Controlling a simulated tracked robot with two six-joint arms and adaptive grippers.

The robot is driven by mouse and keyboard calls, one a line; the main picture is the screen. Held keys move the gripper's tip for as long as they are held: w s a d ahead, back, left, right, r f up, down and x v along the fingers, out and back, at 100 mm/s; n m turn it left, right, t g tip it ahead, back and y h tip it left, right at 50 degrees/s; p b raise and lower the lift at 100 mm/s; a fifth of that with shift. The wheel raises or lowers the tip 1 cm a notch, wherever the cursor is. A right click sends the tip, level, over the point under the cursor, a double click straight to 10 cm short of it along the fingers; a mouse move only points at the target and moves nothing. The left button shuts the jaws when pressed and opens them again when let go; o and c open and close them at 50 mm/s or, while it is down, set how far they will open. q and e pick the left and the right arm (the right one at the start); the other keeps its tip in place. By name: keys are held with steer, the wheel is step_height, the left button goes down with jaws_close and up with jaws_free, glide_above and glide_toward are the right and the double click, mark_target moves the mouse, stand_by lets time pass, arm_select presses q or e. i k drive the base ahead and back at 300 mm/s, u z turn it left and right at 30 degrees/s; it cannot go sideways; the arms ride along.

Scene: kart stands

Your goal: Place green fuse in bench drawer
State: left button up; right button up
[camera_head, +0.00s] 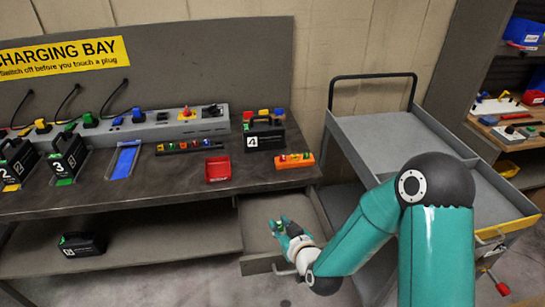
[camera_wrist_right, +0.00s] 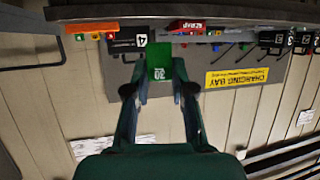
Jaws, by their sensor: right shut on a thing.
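My right gripper (camera_head: 287,229) is shut on the green fuse, at the end of the teal arm. In the right wrist view the green fuse (camera_wrist_right: 158,60), marked 30, sits between the two fingertips (camera_wrist_right: 160,88). The bench drawer (camera_head: 257,212) is pulled out under the right end of the bench, and its grey interior shows. In the head view the gripper and fuse overlap the drawer's interior; I cannot tell how high above its floor they are. My left gripper is not in view.
The bench (camera_head: 140,185) carries a red bin (camera_head: 218,168), an orange fuse holder (camera_head: 295,160) and black battery 4 (camera_head: 264,134). Another black battery (camera_head: 82,244) lies on the lower shelf. A grey cart (camera_head: 395,135) stands to the right, close to my arm.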

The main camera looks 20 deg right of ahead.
mark_target(278, 216)
steer(key=z, duration=0.05)
steer(key=i, duration=1)
steer(key=u, duration=0.1)
